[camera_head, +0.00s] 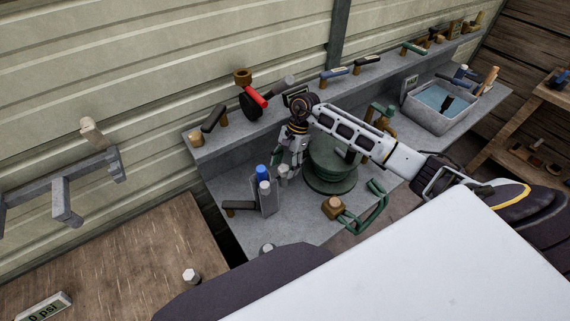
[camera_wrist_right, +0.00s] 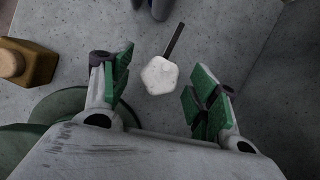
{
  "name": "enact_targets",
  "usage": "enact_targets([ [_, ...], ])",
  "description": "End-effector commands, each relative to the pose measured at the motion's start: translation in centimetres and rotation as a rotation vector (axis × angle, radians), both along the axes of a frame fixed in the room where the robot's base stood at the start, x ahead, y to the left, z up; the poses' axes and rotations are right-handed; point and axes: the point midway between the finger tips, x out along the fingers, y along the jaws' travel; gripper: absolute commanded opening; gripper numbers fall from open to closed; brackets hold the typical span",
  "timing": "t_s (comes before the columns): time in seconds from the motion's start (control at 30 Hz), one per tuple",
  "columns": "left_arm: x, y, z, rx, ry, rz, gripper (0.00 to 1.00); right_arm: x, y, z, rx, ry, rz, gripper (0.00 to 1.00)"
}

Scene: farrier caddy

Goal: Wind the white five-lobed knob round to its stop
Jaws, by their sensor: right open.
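The white five-lobed knob (camera_wrist_right: 159,75) shows in the right wrist view with a dark bar reaching out beyond it toward the top. My right gripper (camera_wrist_right: 161,92) is open, its green-padded fingers on either side of the knob in that view, with visible gaps. In the head view the right gripper (camera_head: 288,157) points down over the grey bench, and a pale knob (camera_head: 284,172) shows close beside its fingers. How far the fingers are above the knob I cannot tell. My left gripper is not in view.
A round green drum-like object (camera_head: 333,165) stands right beside the right gripper. Blue- and grey-capped bottles (camera_head: 264,190) stand in front on the bench. A water basin (camera_head: 436,107) is at right. Tools line the back shelf. A separate pale knob (camera_head: 191,275) is on the wooden table.

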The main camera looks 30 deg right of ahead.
Motion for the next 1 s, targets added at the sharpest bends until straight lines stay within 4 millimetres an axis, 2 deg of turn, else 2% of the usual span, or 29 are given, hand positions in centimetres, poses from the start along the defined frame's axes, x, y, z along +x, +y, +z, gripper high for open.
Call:
enact_targets([
  [0.17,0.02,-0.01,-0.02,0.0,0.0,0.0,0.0,0.0,-0.01,-0.01,0.0,0.0,0.0,0.6],
  [0.5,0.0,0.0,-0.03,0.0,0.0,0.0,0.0,0.0,-0.02,0.01,0.0,0.0,0.0,0.16],
  [0.53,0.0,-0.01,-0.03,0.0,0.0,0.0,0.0,0.0,-0.02,0.01,0.0,0.0,0.0,0.14],
  [1.0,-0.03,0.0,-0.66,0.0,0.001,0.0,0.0,-0.03,-0.1,-0.08,-0.001,0.0,-0.063,0.14],
])
